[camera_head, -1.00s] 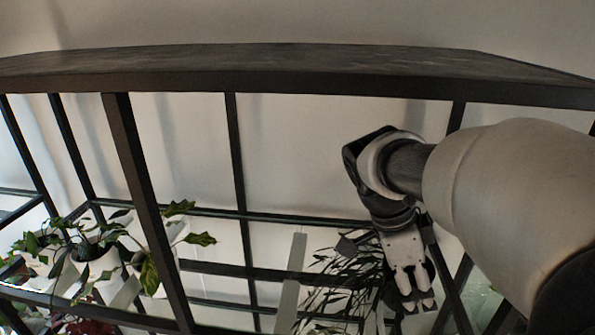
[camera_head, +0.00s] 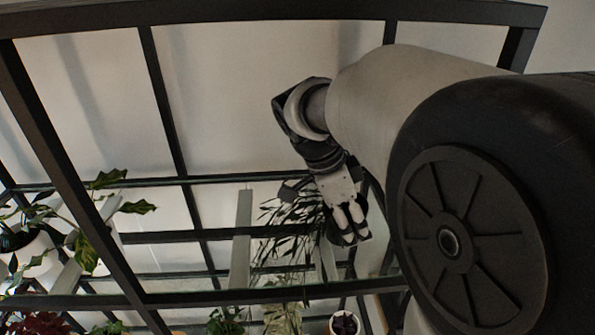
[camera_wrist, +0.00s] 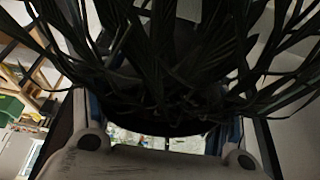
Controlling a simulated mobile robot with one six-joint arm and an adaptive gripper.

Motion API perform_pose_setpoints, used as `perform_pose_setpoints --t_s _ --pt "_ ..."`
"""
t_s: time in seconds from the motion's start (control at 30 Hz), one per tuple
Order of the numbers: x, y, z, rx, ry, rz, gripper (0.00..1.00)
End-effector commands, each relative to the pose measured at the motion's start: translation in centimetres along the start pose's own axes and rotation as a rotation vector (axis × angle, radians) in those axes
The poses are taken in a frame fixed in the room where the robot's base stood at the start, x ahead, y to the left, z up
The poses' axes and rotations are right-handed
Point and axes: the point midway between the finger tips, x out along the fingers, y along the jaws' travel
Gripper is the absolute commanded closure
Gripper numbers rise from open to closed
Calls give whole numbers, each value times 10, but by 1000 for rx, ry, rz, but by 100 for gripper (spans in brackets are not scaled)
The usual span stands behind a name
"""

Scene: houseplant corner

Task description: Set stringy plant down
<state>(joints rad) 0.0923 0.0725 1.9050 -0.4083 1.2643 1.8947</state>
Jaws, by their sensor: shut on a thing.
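The stringy plant (camera_head: 288,226) has long, thin, dark trailing leaves and shows at the middle right of the head view. My gripper (camera_head: 352,232) is right beside it, with its fingers pointing down, and is shut on it. In the wrist view the stringy plant (camera_wrist: 165,65) fills the upper middle, close to the camera, with leaves spreading to both sides. My gripper (camera_wrist: 165,140) shows at the bottom of that view, its fingers on both sides of the dark pot. The leaves and fingers hide most of the pot.
A black-framed shelf (camera_head: 165,186) surrounds the plant and my arm, with dark posts and rails close by. A broad-leaved plant (camera_head: 95,215) in a white pot stands at the left. Several plants stand lower down, including one in a white pot (camera_head: 344,324).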

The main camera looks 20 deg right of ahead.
Motion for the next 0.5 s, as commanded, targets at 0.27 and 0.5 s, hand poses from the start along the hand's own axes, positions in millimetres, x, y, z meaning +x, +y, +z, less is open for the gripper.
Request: perform_pose_setpoints --t_s 0.27,0.5 --pt "2 0 1 0 0 -1 65" --pt "6 0 2 0 0 -1 65"
